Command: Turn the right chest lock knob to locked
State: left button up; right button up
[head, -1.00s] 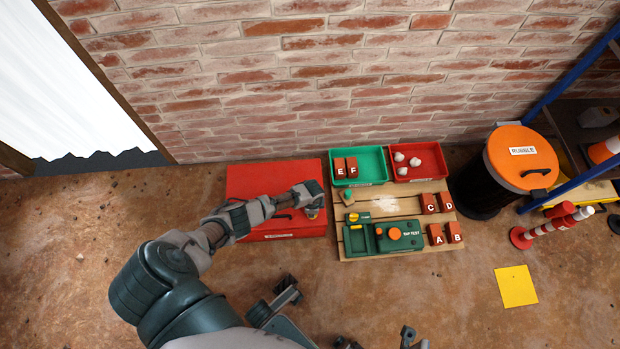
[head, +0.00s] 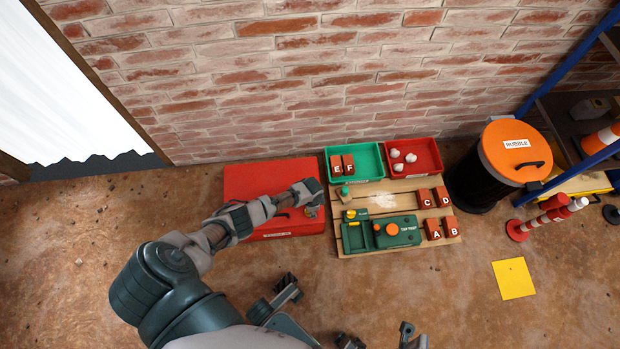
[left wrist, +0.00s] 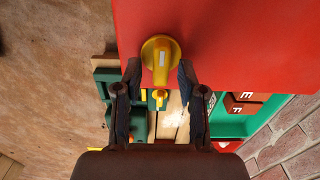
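The red chest (head: 255,180) stands on the ground against the brick wall. It also fills the top of the left wrist view (left wrist: 225,45). A yellow lock knob (left wrist: 160,52) with a pale mark sits at the chest's edge there. My left gripper (left wrist: 160,82) is open, with one finger on each side of the knob's lower end and gaps showing. In the head view my left gripper (head: 312,195) is over the chest's right front corner and hides the knob. Dark parts, possibly of my right gripper, show at the bottom edge; their state is unclear.
A wooden board (head: 378,200) right of the chest carries a green tester (head: 392,233) and lettered red blocks. Green (head: 370,162) and red (head: 425,150) trays lie behind it. A rubble bin (head: 490,170) stands farther right. Ground in front is mostly clear.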

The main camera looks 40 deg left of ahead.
pick_arm(q)
jog(key=shift+s+a, duration=0.2)
jog(key=shift+r, duration=0.4)
notch_tip(320, 180, up, 11)
dwell(0.5)
